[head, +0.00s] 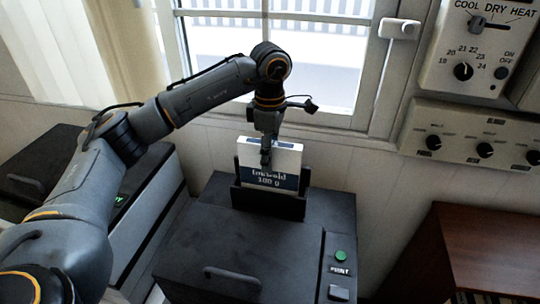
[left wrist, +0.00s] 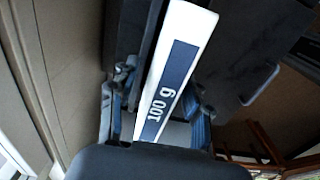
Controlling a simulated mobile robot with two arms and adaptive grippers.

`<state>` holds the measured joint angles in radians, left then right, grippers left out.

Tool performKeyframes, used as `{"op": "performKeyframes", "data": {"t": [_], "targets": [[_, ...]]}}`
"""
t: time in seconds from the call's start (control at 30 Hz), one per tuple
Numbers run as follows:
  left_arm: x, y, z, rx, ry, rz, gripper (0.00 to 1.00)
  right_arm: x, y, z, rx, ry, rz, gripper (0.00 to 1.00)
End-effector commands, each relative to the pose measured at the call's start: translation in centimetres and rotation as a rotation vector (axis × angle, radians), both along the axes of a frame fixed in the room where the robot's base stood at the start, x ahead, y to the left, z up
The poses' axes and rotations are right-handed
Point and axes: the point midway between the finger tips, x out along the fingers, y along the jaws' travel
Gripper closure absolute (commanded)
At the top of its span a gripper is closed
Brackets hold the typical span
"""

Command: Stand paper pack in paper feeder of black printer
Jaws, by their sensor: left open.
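The paper pack (head: 269,164), white with a dark blue label, stands upright in the paper feeder (head: 268,201) at the back of the black printer (head: 240,242). My left gripper (head: 266,155) is above and around the pack's top, pointing down. In the left wrist view my open left gripper (left wrist: 158,120) has one finger on each side of the pack (left wrist: 172,75), with gaps beside it. The feeder hides the pack's lower part. My right gripper is not in view.
A second dark machine (head: 150,200) stands to the left. A print button panel (head: 340,265) is on the printer's right. Behind are a window (head: 330,60) and wall control panels (head: 478,140). A brown wooden cabinet (head: 470,250) stands at the right.

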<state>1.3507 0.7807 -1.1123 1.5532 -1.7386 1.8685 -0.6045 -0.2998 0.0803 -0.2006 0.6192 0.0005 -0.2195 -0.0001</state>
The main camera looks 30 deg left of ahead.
Motion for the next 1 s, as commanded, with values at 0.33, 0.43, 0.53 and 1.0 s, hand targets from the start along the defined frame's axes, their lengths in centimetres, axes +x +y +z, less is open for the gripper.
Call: {"op": "performKeyframes", "data": {"t": [0.33,0.43,0.53,1.0], "targets": [[0.1,-0.1,7.4,-0.001,-0.008,0.0,0.52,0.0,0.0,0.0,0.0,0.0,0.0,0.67],[0.1,-0.1,9.3,-0.002,-0.008,0.0,0.52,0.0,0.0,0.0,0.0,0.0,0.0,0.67],[0.1,0.0,10.3,0.0,-0.006,0.0,0.52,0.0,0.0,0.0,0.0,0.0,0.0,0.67],[0.0,0.0,11.3,-0.001,-0.003,-0.001,0.52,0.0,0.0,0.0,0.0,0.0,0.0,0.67]]}}
